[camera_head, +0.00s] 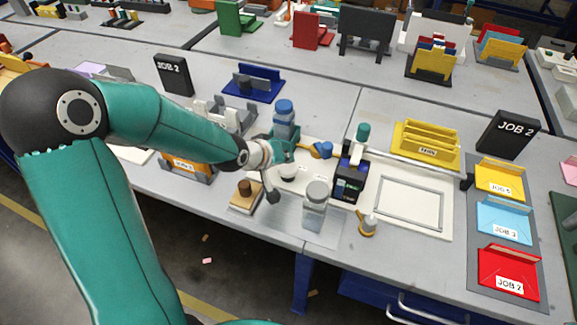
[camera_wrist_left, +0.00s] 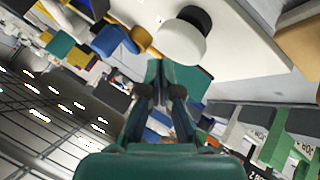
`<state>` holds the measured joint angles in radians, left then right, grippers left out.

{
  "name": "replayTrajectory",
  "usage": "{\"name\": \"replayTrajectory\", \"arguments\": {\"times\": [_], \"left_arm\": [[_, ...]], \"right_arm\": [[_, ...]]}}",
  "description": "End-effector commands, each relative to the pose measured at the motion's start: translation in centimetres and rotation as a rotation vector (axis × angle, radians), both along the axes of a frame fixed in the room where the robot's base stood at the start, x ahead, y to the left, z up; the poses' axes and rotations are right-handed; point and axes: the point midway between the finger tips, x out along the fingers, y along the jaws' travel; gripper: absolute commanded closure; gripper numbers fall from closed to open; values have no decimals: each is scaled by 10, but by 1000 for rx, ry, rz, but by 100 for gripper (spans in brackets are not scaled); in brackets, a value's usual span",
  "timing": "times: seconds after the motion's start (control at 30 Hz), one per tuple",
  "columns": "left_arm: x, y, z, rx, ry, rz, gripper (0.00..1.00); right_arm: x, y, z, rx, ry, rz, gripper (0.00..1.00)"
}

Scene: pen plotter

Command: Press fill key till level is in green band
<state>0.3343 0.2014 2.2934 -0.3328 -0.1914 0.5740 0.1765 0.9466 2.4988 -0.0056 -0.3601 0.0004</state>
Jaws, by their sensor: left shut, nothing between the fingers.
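My left arm comes in from the left. Its gripper (camera_head: 287,154) is shut and empty over the cream plotter bed, close to a blue-capped bottle (camera_head: 284,113). In the left wrist view the teal fingers (camera_wrist_left: 163,92) are together. A round white piece with a dark part (camera_wrist_left: 183,38) lies beyond them; a small white round piece (camera_head: 288,173) also shows just below the gripper in the head view. A black plotter unit with a small lit panel (camera_head: 347,188) stands to the right. I cannot make out the fill key, level or green band. My right gripper is out of view.
A grey-lidded jar (camera_head: 315,207) stands at the front edge, with a small brass-coloured piece (camera_head: 367,226) right of it. A blue and yellow knob (camera_head: 322,150) sits right of the gripper. Coloured job trays (camera_head: 503,226) fill the right. The framed plotter area (camera_head: 409,203) is clear.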

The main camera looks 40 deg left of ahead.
Motion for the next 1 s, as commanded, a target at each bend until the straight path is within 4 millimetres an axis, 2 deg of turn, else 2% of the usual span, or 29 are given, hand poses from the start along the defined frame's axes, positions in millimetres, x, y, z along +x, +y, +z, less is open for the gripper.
{"name": "replayTrajectory", "arguments": {"times": [0.73,1.0], "left_arm": [[0,-1,0,0,0,-2,100],[0,-1,-7,0,0,-2,100]], "right_arm": [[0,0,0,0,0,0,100],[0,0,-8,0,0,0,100]]}}
